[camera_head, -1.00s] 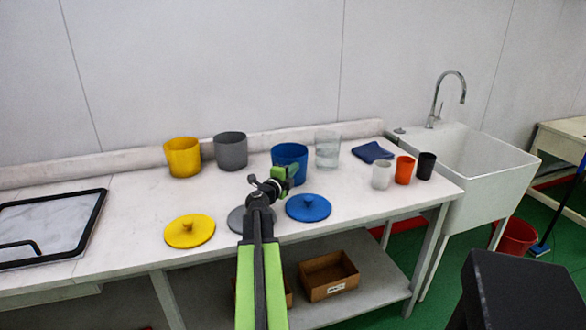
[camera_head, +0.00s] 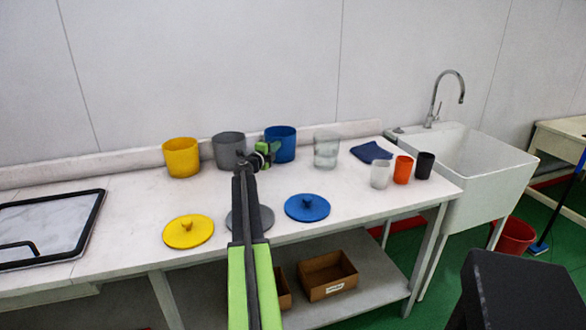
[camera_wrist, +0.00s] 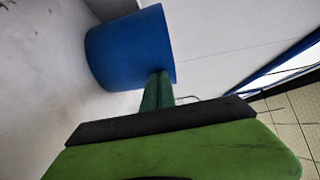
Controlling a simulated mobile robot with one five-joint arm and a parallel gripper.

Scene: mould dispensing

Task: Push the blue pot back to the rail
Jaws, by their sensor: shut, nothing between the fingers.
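The blue pot (camera_head: 283,143) stands upright on the worktop near the rail (camera_head: 330,130) at the back, between the grey pot (camera_head: 228,150) and a clear beaker (camera_head: 326,151). My gripper (camera_head: 268,149) is shut and empty, with its fingertips at the front left side of the blue pot. In the wrist view the blue pot (camera_wrist: 122,48) is beyond the shut fingers (camera_wrist: 158,88), which appear to touch its lower wall. Whether the pot meets the rail is hidden.
A yellow pot (camera_head: 181,158) stands at the left. White (camera_head: 380,174), orange (camera_head: 403,169) and black (camera_head: 425,165) cups and a blue cloth (camera_head: 371,152) are at the right. Yellow (camera_head: 188,231) and blue (camera_head: 307,207) lids lie in front; a grey lid is partly hidden by my arm.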

